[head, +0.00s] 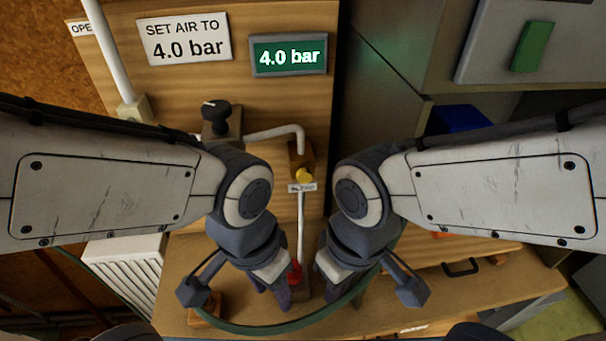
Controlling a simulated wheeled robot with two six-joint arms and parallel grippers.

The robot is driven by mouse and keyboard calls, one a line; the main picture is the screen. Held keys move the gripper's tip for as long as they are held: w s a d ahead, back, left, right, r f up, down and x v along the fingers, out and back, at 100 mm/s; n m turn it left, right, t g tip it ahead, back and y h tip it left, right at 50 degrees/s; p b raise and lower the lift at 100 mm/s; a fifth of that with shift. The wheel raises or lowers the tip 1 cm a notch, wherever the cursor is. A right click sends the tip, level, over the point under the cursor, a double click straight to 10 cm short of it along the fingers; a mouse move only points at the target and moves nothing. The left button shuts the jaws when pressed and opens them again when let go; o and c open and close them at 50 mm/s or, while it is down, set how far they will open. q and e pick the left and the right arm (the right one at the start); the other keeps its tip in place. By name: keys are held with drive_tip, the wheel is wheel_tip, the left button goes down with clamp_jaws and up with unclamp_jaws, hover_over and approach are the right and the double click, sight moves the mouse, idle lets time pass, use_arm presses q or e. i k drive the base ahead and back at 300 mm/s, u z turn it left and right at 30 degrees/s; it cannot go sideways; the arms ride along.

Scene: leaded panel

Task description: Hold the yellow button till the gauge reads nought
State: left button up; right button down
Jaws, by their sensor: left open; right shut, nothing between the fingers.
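The yellow button (304,175) sits on a small wooden block on the panel, above a small white label (302,188) too small to read surely. The gauge (289,56) is a green display at the top and reads 4.0 bar. My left gripper (283,303) points down, below and a little left of the button, open and apart from it. My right gripper (331,294) points down, below and a little right of the button, shut and empty. Neither gripper touches the button.
A sign (185,39) reads "SET AIR TO 4.0 bar". A black knob (216,112) and a bent grey pipe (277,132) are left of the button. A red part (295,273) shows between my grippers. A green hose (262,329) curves across the bench. A green-fronted box (532,46) is upper right.

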sight(304, 174)
drive_tip(key=z, duration=2.5)
drive_tip(key=k, duration=1.15)
drive_tip(key=u, duration=1.55)
